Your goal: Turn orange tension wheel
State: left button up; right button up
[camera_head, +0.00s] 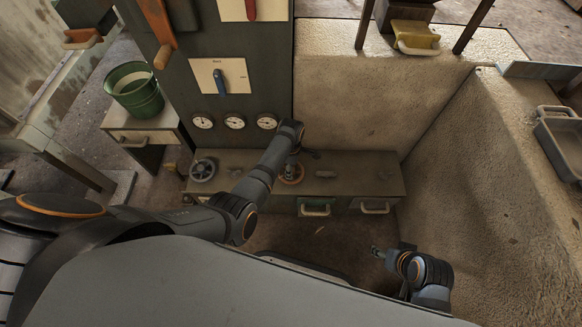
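The orange wheel (291,179) sits on top of the low grey-green cabinet, below the gauge panel. My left arm reaches across from the left, and my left gripper (292,164) points down at the middle of this wheel. The gripper partly covers the wheel. It is too small and dark to tell whether the fingers touch the wheel or are open or shut. My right gripper (377,252) is low at the right, in front of the cabinet and away from the wheel. Its fingers are too small to read.
A grey handwheel (202,169) is at the left end of the cabinet (240,163). Gauges (234,121) and a blue-handled switch (219,82) are on the panel above. A green bucket (135,90) stands at left. Concrete walls (485,190) bound the right.

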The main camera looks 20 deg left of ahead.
pick_arm(q)
grip_shut()
